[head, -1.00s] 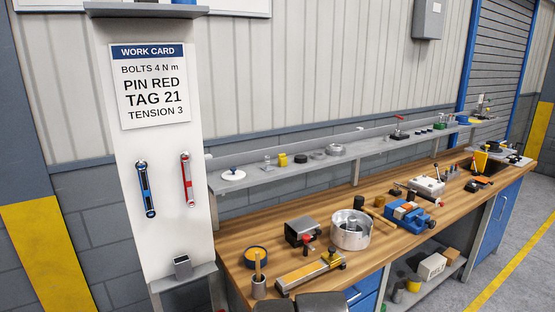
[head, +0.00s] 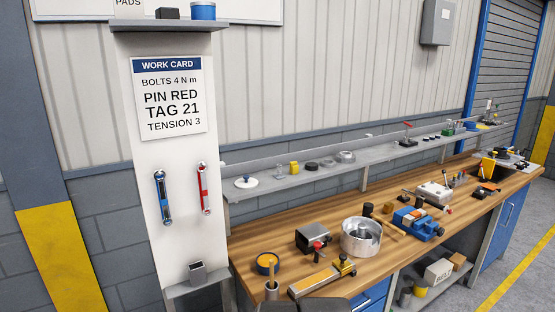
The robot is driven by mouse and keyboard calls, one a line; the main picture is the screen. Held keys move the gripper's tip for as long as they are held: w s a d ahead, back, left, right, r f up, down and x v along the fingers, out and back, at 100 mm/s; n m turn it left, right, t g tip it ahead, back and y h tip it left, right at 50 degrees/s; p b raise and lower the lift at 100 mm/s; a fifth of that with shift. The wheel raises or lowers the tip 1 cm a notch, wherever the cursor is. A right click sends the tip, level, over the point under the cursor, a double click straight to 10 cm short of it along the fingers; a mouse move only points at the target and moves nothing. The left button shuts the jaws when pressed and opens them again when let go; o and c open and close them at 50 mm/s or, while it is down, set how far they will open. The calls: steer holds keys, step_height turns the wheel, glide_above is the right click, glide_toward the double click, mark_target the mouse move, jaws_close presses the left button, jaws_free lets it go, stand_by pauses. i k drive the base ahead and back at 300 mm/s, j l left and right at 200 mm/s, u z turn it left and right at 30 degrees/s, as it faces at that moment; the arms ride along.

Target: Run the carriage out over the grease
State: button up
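A low rail (head: 315,280) lies on the near end of the wooden bench, with a yellow-orange strip along its top. A small yellow and dark block (head: 345,266), which looks like the carriage, sits at the rail's far right end. Whether the strip is grease I cannot tell. My gripper cannot be made out; only dark rounded parts, probably of my arm, show at the bottom edge.
A grey block with a red knob (head: 313,239) and a round metal housing (head: 361,237) stand behind the rail. A blue vise (head: 418,223) is further right. A work card (head: 170,98) hangs on the post at left. A narrow shelf (head: 315,174) runs above the bench.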

mark_target(342, 264)
steer(key=i+l+u, duration=0.1)
steer(key=i+l, duration=0.15)
steer(key=i+l+u, duration=0.15)
steer(key=l, duration=0.25)
steer(key=i+l+u, duration=0.1)
steer(key=i+l, duration=0.2)
